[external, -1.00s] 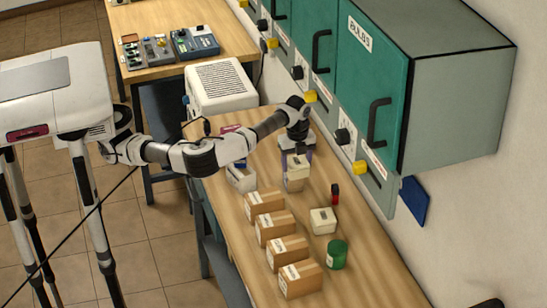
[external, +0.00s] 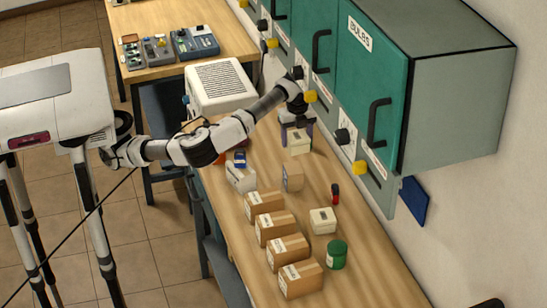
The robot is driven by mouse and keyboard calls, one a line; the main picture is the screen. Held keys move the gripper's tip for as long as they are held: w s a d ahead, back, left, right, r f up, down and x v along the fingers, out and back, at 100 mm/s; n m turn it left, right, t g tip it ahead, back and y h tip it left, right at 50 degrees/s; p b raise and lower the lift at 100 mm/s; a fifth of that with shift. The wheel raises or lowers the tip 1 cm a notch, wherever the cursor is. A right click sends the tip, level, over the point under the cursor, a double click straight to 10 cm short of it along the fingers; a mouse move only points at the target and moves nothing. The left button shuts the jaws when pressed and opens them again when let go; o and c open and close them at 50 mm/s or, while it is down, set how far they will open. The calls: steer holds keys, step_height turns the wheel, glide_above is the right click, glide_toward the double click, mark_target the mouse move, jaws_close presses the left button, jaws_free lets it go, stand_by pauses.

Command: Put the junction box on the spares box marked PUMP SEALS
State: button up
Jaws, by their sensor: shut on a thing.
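My gripper (external: 297,127) is shut on a cream junction box (external: 299,142), toward the far part of the bench. The box looks held above the bench; its exact height is hard to tell. The label words are too small to read, so I cannot tell which is PUMP SEALS. A second cream box (external: 323,221) sits right of the row.
A green tub (external: 337,254) and a small red and black item (external: 335,194) stand at the right. Green wall cabinets (external: 370,80) with handles and knobs flank the arm. The near end of the bench is clear.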

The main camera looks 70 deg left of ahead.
mark_target(294, 131)
steer(key=shift+a+r+b, duration=0.15)
steer(key=shift+a+b, duration=0.25)
steer(key=shift+a, duration=0.8)
steer(key=shift+a+f+p, duration=0.1)
steer(key=shift+f+p, duration=0.95)
steer(key=shift+f, duration=3.75)
steer(key=shift+f, duration=0.1)
steer(key=o, duration=1.1)
steer(key=shift+o, duration=0.2)
step_height(294, 131, up, 12)
steer(key=shift+r+b, duration=0.15)
steer(key=shift+b, duration=0.75)
